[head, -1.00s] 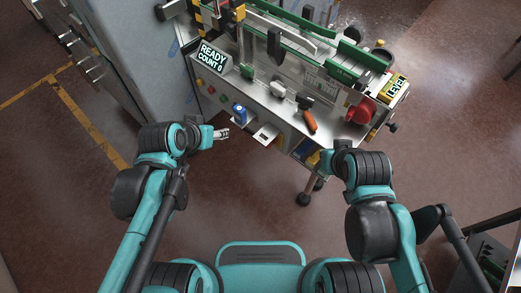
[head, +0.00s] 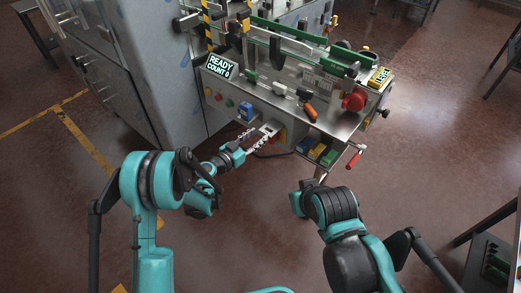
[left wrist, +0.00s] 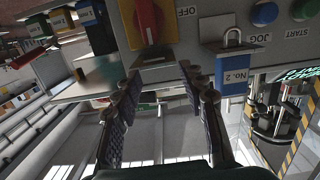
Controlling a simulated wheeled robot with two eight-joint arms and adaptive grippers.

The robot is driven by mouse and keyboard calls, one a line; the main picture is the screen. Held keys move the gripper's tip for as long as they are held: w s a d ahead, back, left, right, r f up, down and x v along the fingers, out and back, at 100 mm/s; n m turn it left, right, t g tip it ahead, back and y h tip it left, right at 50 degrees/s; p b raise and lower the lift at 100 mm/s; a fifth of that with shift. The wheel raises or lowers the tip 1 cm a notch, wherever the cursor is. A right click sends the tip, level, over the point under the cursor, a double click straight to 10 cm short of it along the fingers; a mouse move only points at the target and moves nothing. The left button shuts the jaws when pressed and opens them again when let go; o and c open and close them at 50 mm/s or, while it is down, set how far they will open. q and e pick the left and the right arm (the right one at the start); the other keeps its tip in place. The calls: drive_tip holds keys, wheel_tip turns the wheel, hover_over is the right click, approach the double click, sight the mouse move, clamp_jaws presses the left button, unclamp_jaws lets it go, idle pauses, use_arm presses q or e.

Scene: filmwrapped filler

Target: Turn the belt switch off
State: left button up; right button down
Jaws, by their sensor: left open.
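The belt switch is a red knob (left wrist: 148,20) on a yellow plate, seen upside down at the top of the left wrist view, with an OFF label beside it. In the head view it is largely hidden on the machine's front panel. My left gripper (head: 260,138) is open and empty, pointing at the panel. In the left wrist view its two fingers (left wrist: 162,75) are spread apart below the knob in the picture, with a small metal ledge between. I see no finger touching the knob. My right forearm shows, but its gripper does not.
Blue (left wrist: 264,12) and green (left wrist: 303,9) buttons are further right. Coloured bins (head: 316,150) sit right of the left gripper. Open floor lies in front.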

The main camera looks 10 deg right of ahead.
use_arm(q)
wheel_tip(320, 180, down, 6)
drive_tip(key=h, duration=0.1)
drive_tip(key=b+x, duration=0.3)
drive_tip(key=x, duration=0.5)
drive_tip(key=shift+s+d+r+t, duration=0.15)
drive_tip(key=shift+s+r+t, duration=0.1)
drive_tip(key=shift+r+t, duration=0.05)
clamp_jaws()
